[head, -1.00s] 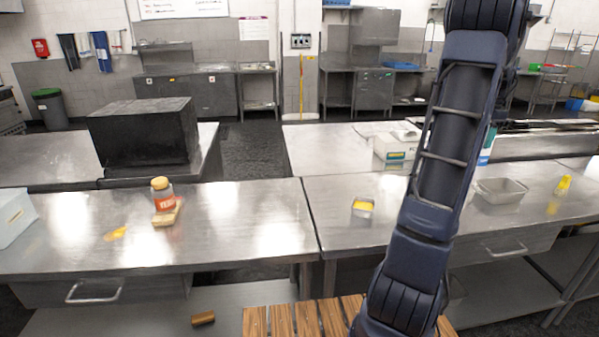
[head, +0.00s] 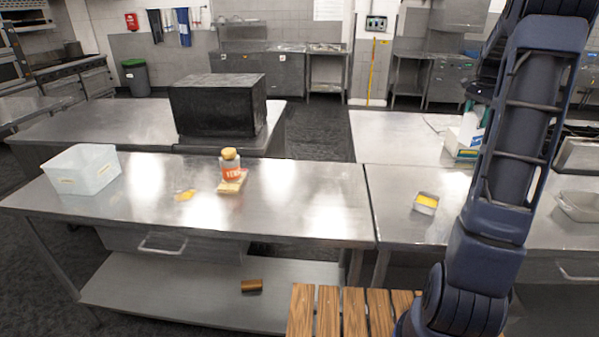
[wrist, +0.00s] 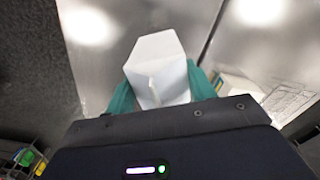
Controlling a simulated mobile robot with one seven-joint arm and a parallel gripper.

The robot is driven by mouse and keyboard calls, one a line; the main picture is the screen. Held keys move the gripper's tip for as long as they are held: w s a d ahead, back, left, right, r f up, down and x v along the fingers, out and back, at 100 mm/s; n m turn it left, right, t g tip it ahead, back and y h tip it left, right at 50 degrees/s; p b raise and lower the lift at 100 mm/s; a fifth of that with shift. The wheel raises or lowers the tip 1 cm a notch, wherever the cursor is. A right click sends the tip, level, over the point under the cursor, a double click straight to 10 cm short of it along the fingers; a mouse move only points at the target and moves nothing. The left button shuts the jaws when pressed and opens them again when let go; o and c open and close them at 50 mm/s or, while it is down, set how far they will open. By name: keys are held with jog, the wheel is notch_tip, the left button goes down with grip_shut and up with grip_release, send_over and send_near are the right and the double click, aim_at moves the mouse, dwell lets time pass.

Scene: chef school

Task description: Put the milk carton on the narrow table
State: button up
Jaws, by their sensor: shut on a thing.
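The milk carton (wrist: 157,55) is a white block with a peaked top in the wrist view. My gripper (wrist: 160,88) is shut on it, with a teal finger on each side. In the head view my arm covers most of the gripper. A white shape that seems to be the carton (head: 469,129) shows left of the arm, above the steel tables. A low wooden slatted top (head: 328,312) stands at the bottom of the head view. I cannot tell whether it is the narrow table.
The near left steel table (head: 290,205) bears a clear bin (head: 83,170), a jar (head: 229,160) on a sandwich-like item and a yellow piece. A yellow-filled tin (head: 426,203) stands on the right table. A black box (head: 218,105) stands behind. The left table's right half is bare.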

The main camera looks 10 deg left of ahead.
jog(key=w+a+n, duration=0.2)
jog(key=a+n, duration=0.1)
jog(key=a, duration=1.6)
jog(key=w+a+n, duration=0.2)
jog(key=a+n, duration=0.2)
jog(key=a, duration=1.5)
jog(key=s+a+n, duration=0.2)
jog(key=s+a, duration=0.4)
jog(key=a, duration=0.5)
jog(key=s+a+n, duration=0.2)
jog(key=s+a, duration=0.4)
jog(key=a, duration=0.6)
jog(key=s+a+n, duration=0.2)
jog(key=s+a, duration=0.4)
jog(key=a, duration=0.5)
notch_tip(320, 180, down, 20)
jog(key=shift+w, duration=0.1)
jog(key=o, duration=1.3)
